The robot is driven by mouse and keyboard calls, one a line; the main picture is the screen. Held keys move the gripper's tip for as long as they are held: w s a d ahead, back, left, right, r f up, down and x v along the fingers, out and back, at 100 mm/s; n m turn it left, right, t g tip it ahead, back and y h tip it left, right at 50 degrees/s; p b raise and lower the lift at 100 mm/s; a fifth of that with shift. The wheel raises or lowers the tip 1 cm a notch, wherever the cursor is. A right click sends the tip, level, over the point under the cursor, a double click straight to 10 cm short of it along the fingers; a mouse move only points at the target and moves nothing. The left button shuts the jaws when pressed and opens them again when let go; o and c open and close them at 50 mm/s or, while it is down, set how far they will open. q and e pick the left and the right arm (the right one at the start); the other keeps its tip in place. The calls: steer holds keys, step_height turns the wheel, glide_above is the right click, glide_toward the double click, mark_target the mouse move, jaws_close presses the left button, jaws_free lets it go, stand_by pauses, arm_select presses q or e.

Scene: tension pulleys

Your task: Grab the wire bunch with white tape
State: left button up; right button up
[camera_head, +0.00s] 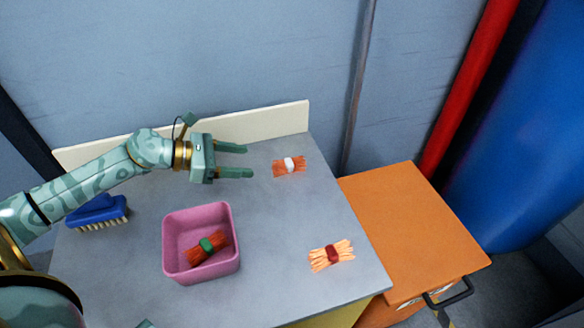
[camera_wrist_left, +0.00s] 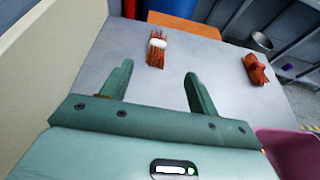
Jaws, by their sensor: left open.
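The wire bunch with white tape (camera_head: 289,166) lies on the grey table toward the back right, orange strands with a white band round the middle. It also shows in the left wrist view (camera_wrist_left: 157,49), ahead of the fingers and roughly between their lines. My left gripper (camera_head: 243,161) is open and empty, its two fingers pointing right toward this bunch, with a short gap between fingertips and wires. In the left wrist view, the open fingers (camera_wrist_left: 157,72) stand apart with bare table between them. My right gripper cannot be made out.
A pink bin (camera_head: 228,222) holds a bunch with green tape (camera_head: 207,245). A bunch with red tape (camera_head: 331,255) lies at the front right. A blue brush (camera_head: 97,211) lies at the left. A low cream board (camera_head: 250,124) edges the back. An orange cabinet (camera_head: 415,225) stands at right.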

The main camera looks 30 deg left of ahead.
mark_target(281, 163)
arm_select(q)
steer(key=b+x, duration=0.2)
steer(key=x, duration=0.5)
steer(key=shift+w+d+f, duration=0.15)
steer(key=shift+w+f, duration=0.05)
steer(key=b+x, duration=0.2)
steer(key=x, duration=0.3)
steer(key=shift+w, duration=0.2)
steer(key=shift+r, duration=0.15)
arm_select(e)
steer(key=shift+n+h, duration=0.3)
steer(key=shift+n, duration=0.3)
steer(key=d+f, duration=0.1)
steer(key=w+d+f, duration=0.1)
steer(key=f, duration=0.1)
steer(key=shift+w+d, duration=0.1)
steer(key=shift+d, duration=0.2)
arm_select(q)
steer(key=c, duration=1.1)
